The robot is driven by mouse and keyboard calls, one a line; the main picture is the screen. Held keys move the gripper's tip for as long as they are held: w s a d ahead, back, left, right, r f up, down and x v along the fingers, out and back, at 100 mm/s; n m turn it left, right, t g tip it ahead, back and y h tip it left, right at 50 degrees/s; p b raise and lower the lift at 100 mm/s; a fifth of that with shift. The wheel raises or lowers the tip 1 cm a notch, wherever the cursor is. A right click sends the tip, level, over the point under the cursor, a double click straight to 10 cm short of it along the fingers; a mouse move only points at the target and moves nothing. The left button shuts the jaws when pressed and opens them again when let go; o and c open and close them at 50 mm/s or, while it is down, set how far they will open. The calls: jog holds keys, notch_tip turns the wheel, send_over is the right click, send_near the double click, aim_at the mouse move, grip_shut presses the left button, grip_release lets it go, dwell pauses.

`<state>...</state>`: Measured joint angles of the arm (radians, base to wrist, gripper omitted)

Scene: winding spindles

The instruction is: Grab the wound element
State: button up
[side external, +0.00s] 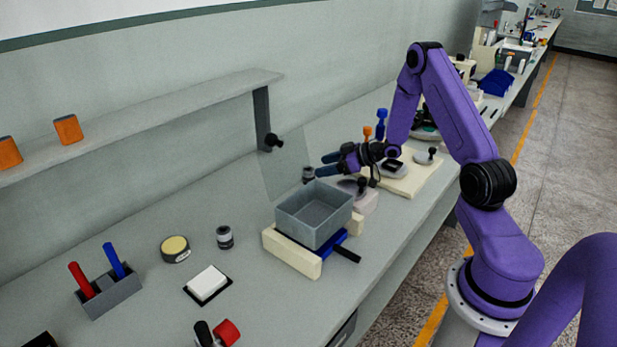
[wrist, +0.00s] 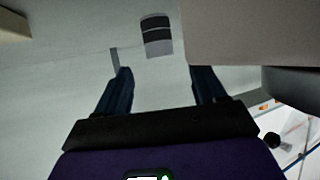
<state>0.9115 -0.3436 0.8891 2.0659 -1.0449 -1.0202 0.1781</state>
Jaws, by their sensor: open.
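A small cylinder with dark bands and grey ends, which looks like the wound element (wrist: 157,36), is at top centre in the wrist view, just beyond my fingertips and roughly in line with the gap. In the side view a small dark and grey cylinder (side external: 308,174), seemingly the same one, stands behind the grey bin, just left of my fingertips. My gripper (side external: 325,164) is open and points left, low over the bench. Its two blue fingers (wrist: 161,76) are apart with nothing between them. I cannot tell how the cylinder is supported.
A grey bin (side external: 330,227) on a cream block stands in front of my gripper. A clear panel (side external: 285,165) is near the cylinder, and a shelf (side external: 150,120) runs along the wall. Another banded cylinder (side external: 224,237) stands on open bench to the left.

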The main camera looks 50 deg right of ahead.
jog(key=x, duration=0.4)
jog(key=shift+w, duration=0.1)
jog(key=c, duration=1.2)
jog(key=shift+o, duration=0.2)
jog(key=shift+r, duration=0.15)
